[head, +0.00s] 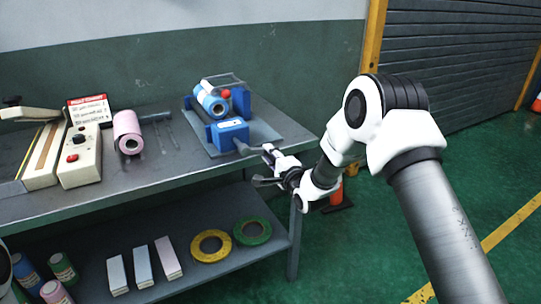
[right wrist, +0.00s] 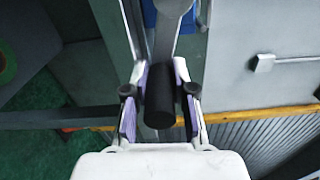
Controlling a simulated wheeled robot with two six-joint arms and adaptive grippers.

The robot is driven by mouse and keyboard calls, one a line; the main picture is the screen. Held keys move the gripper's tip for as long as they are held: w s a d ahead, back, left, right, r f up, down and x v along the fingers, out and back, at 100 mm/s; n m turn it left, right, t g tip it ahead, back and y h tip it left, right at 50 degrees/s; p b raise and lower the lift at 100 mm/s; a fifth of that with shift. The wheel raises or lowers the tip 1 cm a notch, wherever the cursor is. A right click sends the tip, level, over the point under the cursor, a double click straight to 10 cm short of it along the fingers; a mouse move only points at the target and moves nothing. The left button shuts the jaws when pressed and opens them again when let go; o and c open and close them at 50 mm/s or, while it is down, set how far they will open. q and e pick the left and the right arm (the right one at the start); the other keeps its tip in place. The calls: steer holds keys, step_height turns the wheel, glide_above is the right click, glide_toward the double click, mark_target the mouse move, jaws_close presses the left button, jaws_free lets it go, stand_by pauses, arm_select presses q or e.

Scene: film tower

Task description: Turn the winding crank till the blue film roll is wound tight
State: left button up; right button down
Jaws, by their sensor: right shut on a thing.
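The blue film roll (head: 212,103) sits in the blue winding machine (head: 229,133) near the back right of the table. The winding crank is a grey arm (head: 246,149) coming from the front right of the machine, with a dark cylindrical handle (right wrist: 160,95) in the right wrist view. My right gripper (head: 262,165) is at the table's right front edge. In the right wrist view its two fingers (right wrist: 160,103) stand on both sides of the handle and are shut on it. My left gripper is not in view.
A pink roll (head: 127,133) and a beige control box (head: 81,157) stand on the table (head: 180,170) to the left. The lower shelf (head: 190,278) holds yellow tape (head: 211,246), green tape (head: 252,231), several boxes and rolls. An orange cone (head: 337,191) stands behind my right arm.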

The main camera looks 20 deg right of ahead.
steer(key=shift+s+a+f+m+b, duration=0.1)
steer(key=shift+a+f+m+b, duration=0.15)
steer(key=shift+f+m, duration=0.35)
steer(key=shift+a+f+m+b, duration=0.15)
steer(key=shift+f+m+b, duration=0.2)
steer(key=shift+f+m, duration=0.25)
steer(key=shift+r, duration=0.1)
steer(key=c, duration=1)
jaws_free()
steer(key=shift+r, duration=0.15)
steer(key=s, duration=1.2)
steer(key=shift+d, duration=0.4)
